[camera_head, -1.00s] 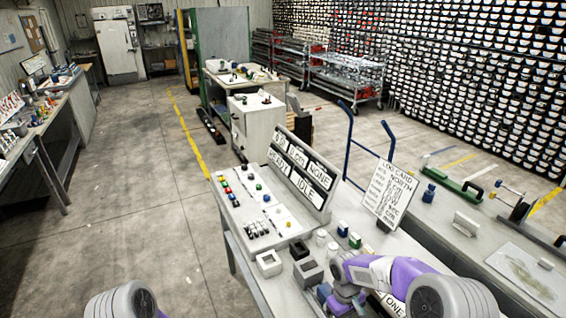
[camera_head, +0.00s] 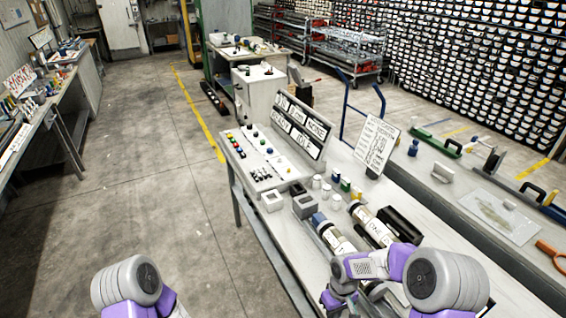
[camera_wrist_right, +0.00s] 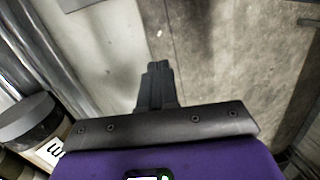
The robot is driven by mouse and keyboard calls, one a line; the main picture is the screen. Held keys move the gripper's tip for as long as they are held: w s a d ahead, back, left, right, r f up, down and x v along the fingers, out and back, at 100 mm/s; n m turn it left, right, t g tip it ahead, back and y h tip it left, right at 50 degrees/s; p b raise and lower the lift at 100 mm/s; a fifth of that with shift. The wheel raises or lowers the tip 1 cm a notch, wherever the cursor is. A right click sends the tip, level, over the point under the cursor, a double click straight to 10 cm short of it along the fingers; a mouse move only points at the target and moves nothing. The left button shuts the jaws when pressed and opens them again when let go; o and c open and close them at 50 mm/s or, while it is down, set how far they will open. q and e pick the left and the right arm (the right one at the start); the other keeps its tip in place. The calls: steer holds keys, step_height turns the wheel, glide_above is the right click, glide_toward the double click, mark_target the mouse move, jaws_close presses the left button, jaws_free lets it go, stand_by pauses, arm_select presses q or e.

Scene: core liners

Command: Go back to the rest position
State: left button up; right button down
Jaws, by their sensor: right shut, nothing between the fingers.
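My right gripper (camera_wrist_right: 157,72) is shut and empty in the right wrist view, with its dark fingers together over a pale surface edge and the grey floor. In the head view my purple and grey right arm bends over the near part of the bench; its fingertips cannot be made out there. Only a grey and purple part of my left arm shows at the lower left, and its gripper is out of view. Two labelled cylinders, one with a blue end (camera_head: 335,238) and one with a cream end (camera_head: 370,224), lie on the bench beyond my right arm.
The bench (camera_head: 262,212) carries a sign board (camera_head: 299,128), a white card (camera_head: 377,146), small blocks (camera_head: 305,207) and a black trough (camera_head: 401,225). A labelled cylinder (camera_wrist_right: 40,130) is close at left in the wrist view. Open floor (camera_head: 150,190) lies left of the bench.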

steer(key=s+a+f+m+t+y, duration=0.1)
steer(key=s+a+f+m, duration=0.1)
steer(key=s+f, duration=0.4)
steer(key=s+a+f+m+t+y, duration=0.1)
steer(key=s+f+m, duration=0.4)
steer(key=s, duration=0.5)
steer(key=shift+s+a+f+y+b, duration=0.15)
steer(key=shift+a+f+y+b, duration=0.25)
steer(key=shift+a+f+y, duration=0.45)
